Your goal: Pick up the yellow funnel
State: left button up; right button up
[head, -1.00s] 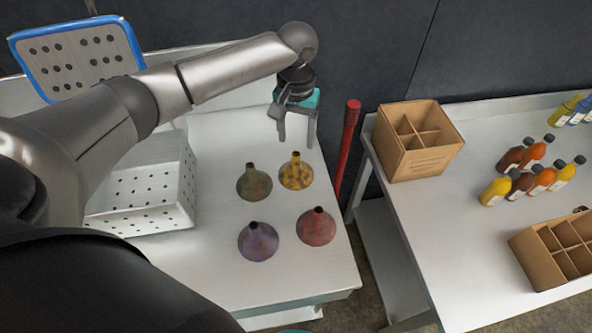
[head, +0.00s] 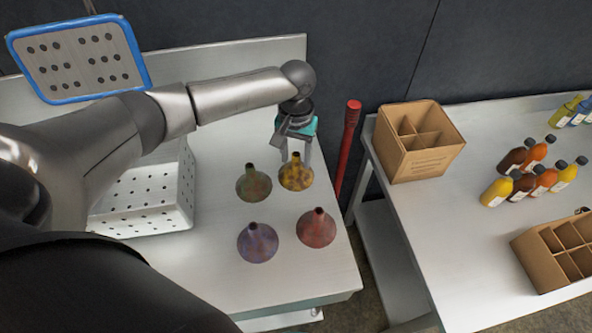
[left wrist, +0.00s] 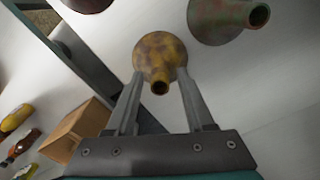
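The yellow funnel (head: 296,176), mottled with brown, stands spout up on the left table in the head view. In the left wrist view the yellow funnel (left wrist: 161,58) shows at the far end of the fingers. My left gripper (head: 295,158) is open right at the funnel's spout. In the left wrist view the left gripper's fingers (left wrist: 158,85) lie on either side of the spout, with gaps between. The funnel's far side is partly hidden by the fingers in the head view. My right gripper is not in view.
A green funnel (head: 253,184), a purple funnel (head: 258,243) and a red funnel (head: 316,229) stand close by. A white perforated box (head: 150,196) is at left. A red pole (head: 347,145) rises beside the table. The right table holds cardboard boxes (head: 421,158) and bottles.

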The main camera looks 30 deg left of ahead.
pick_arm(q)
grip_shut()
dwell(0.4)
notch_tip(320, 180, up, 20)
jog(key=p, duration=0.2)
dwell(0.3)
jog(key=shift+p, duration=1.05)
